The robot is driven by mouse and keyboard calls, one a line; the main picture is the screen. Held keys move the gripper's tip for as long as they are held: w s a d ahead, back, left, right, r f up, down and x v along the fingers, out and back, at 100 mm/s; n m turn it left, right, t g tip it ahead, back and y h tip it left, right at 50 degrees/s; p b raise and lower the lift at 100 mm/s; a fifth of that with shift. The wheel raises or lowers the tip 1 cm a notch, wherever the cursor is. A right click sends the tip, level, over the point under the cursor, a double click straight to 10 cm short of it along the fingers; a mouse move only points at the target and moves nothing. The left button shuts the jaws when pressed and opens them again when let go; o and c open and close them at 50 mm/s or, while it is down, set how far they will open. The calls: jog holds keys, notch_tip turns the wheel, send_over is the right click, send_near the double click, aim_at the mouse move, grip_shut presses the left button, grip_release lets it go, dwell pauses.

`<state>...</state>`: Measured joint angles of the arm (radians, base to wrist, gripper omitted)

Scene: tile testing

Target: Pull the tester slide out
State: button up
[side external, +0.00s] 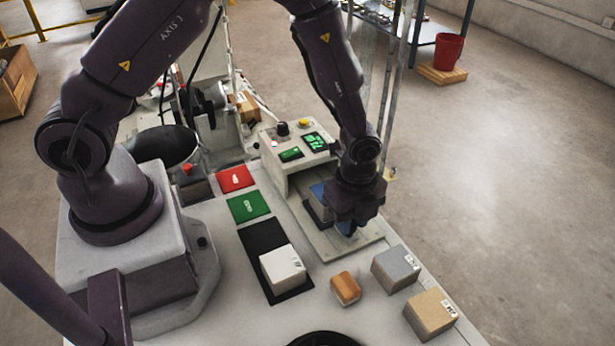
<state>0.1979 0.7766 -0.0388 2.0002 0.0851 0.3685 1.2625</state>
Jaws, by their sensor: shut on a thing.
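The tester (296,146) is a light grey housing with green displays and a yellow button. Its flat grey tester slide (327,243) extends from the opening toward the front of the bench. My gripper (347,228) is low over the front part of the slide, shut on it. The exact grip point is hidden by the dark gripper body, with a little blue showing at the fingers. A block with a blue top (319,203) is on the slide just left of my gripper, partly hidden.
A red pad (235,178), a green pad (248,206) and a black pad (262,236) lie left of the slide. A white block (283,268) sits on the black pad. An orange block (345,288), grey block (396,268) and tan block (430,314) stand in front.

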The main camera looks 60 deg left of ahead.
jog(key=o, duration=0.6)
jog(key=shift+d, duration=0.35)
jog(key=shift+o, duration=0.9)
jog(key=shift+a, duration=0.15)
jog(key=shift+r, duration=0.1)
jog(key=shift+r, duration=2.95)
